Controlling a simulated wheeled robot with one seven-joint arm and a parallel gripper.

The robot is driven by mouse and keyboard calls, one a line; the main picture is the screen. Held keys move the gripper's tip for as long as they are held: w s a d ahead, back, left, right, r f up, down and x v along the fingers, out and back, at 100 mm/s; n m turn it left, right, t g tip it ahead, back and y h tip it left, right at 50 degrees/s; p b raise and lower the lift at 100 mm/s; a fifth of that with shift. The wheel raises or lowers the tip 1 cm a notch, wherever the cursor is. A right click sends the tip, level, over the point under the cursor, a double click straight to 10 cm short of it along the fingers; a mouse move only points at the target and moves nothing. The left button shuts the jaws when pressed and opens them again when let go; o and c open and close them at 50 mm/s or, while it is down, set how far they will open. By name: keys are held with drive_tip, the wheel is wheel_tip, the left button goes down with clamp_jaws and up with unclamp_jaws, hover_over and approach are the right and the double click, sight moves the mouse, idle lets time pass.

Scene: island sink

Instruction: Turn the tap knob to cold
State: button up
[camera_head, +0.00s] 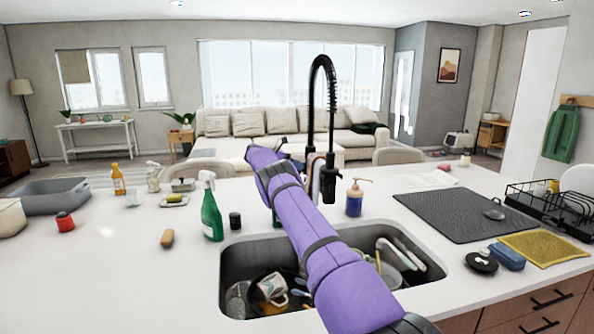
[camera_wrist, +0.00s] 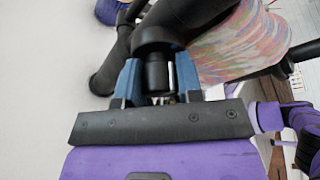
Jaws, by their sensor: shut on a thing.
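The black tap (camera_head: 325,90) stands behind the sink with a tall coiled spout. My purple arm reaches up across the sink to the tap's left side, and hides the tap's base and knob in the head view. In the wrist view, my gripper (camera_wrist: 158,76) has its blue fingers on either side of a short black cylindrical knob (camera_wrist: 157,71), shut on it. The black tap body (camera_wrist: 125,55) is just beyond the fingers. The knob's hot and cold marks cannot be made out.
A multicoloured cloth (camera_wrist: 235,42) hangs close beside the fingers. The sink (camera_head: 232,262) holds a mug (camera_head: 272,288) and other dishes. A green spray bottle (camera_head: 211,215) stands left of my arm, a soap dispenser (camera_head: 354,200) right of it. The counter farther left has free room.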

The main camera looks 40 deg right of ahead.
idle(0.4)
drive_tip(key=o, duration=0.9)
drive_tip(key=shift+r, duration=0.1)
